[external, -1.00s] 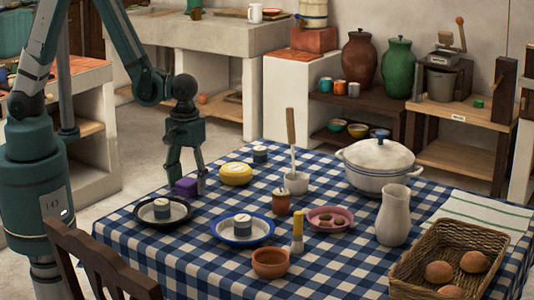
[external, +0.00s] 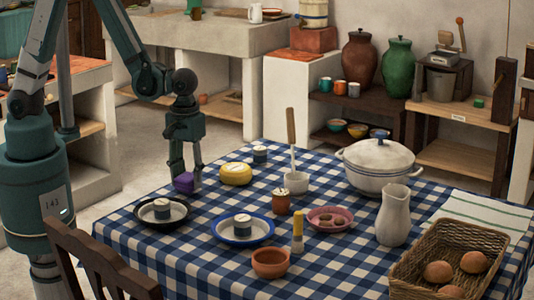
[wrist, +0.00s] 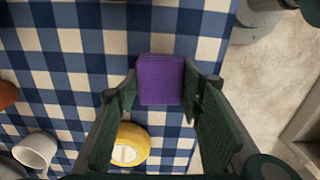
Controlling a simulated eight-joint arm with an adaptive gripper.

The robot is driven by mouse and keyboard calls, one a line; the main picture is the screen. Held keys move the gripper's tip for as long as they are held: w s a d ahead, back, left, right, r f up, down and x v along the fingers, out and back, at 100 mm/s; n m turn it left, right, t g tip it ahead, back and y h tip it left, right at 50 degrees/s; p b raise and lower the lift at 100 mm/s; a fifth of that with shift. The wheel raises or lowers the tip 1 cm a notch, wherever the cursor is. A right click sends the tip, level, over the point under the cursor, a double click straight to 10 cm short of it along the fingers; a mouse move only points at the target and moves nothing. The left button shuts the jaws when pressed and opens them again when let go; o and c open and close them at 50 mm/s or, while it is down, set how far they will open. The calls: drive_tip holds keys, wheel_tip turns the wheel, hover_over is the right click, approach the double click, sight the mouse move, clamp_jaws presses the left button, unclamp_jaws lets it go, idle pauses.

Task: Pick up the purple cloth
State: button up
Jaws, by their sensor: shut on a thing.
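The purple cloth (external: 184,183) is a small folded block. It is between the fingers of my gripper (external: 187,180), at the left edge of the table. In the wrist view the cloth (wrist: 160,80) sits between the fingertips of my gripper (wrist: 160,90), which are shut on it. Part of it is hidden by a finger in the external view. I cannot tell clearly whether it is just off the tablecloth or touching it.
The blue checked table (external: 190,265) carries a yellow lidded dish (external: 235,174), a dark plate with a tin (external: 145,217), a blue-rimmed plate (external: 228,236) and a white mortar (external: 296,184). A chair back (external: 95,250) stands at the near left. Bare floor lies beyond the table's left edge.

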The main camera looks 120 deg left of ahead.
sight(188, 176)
drive_tip(key=shift+r+p, duration=0.9)
drive_tip(key=shift+r, duration=3.25)
